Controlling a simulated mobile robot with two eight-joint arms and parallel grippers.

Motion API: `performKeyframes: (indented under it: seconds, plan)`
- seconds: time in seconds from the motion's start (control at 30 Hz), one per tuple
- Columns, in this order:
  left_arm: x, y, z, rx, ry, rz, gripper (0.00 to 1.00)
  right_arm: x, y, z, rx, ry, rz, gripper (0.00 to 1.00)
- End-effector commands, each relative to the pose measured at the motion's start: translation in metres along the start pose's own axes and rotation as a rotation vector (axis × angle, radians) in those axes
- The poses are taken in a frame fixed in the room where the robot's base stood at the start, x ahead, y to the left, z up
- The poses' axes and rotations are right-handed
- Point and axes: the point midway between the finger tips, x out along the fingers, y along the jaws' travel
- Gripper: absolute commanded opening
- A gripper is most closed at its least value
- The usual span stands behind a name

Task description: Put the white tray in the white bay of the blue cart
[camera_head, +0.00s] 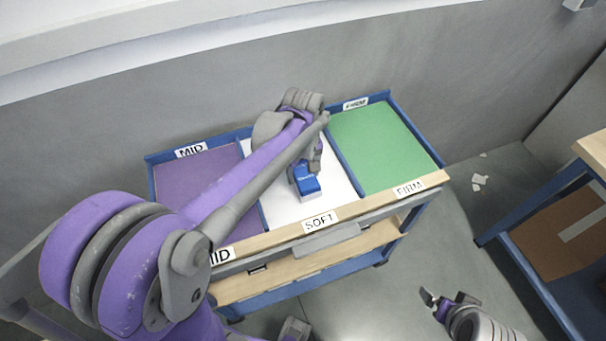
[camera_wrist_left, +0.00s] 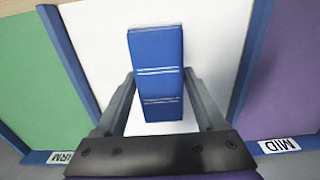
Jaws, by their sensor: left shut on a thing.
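The blue cart (camera_head: 263,214) has a purple bay, a white bay (camera_head: 280,206) in the middle labelled SOFT, and a green bay. My left gripper (camera_head: 307,172) is over the white bay, shut on a blue block (camera_head: 307,186). The block has a pale lower edge in the head view. In the left wrist view the striped blue block (camera_wrist_left: 157,75) lies between the fingers, with the white bay floor (camera_wrist_left: 95,55) behind it. Whether it touches that floor I cannot tell. I make out no separate white tray. My right gripper (camera_head: 434,301) is low at the right, too small to read.
The purple bay (camera_head: 190,185) marked MID and the green bay (camera_head: 378,150) marked FIRM look empty. Blue dividers flank the white bay. A wooden-topped blue table (camera_head: 592,150) stands at the right. Pale scraps (camera_head: 479,181) lie on the floor. A grey wall is behind the cart.

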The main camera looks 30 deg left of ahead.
Motion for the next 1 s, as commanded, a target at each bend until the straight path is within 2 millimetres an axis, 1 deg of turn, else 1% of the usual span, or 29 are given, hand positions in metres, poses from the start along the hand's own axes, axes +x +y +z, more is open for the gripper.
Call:
performKeyframes:
  seconds: [0.03, 0.13, 0.37, 0.5, 0.53, 0.67, 0.7, 0.9, 1.0]
  plan:
    - [0.008, 0.0, 0.0, 0.0, 0.0, 0.0, 0.36, 0.001, 0.0, 0.001, 0.0, -0.001, 0.0, 1.0]
    - [0.015, 0.0, 0.0, 0.0, 0.0, 0.0, 0.36, 0.001, 0.0, 0.001, 0.0, -0.001, 0.0, 1.0]
    - [0.016, 0.0, 0.0, 0.0, 0.0, 0.0, 0.36, 0.001, 0.0, 0.001, 0.0, -0.001, 0.0, 1.0]
    - [0.02, 0.0, 0.0, 0.0, 0.0, 0.0, 0.36, 0.004, 0.0, 0.004, 0.0, -0.003, 0.0, 1.0]
    - [0.02, 0.0, 0.0, 0.0, 0.0, 0.0, 0.74, 0.004, 0.0, 0.004, 0.0, -0.003, 0.0, 1.0]
    - [0.019, 0.0, 0.0, 0.0, 0.0, 0.0, 0.97, 0.003, 0.0, 0.003, 0.0, -0.002, 0.0, 1.0]
    - [0.019, 0.0, 0.0, 0.0, 0.0, 0.0, 1.0, 0.003, 0.0, 0.003, 0.0, -0.002, 0.0, 1.0]
    - [0.018, 0.0, 0.0, 0.0, 0.0, 0.0, 1.0, 0.003, 0.0, 0.003, 0.0, -0.002, 0.0, 1.0]
    - [0.013, 0.0, 0.0, 0.0, 0.0, 0.0, 1.0, 0.0, 0.0, 0.0, 0.0, 0.0, 0.0, 1.0]
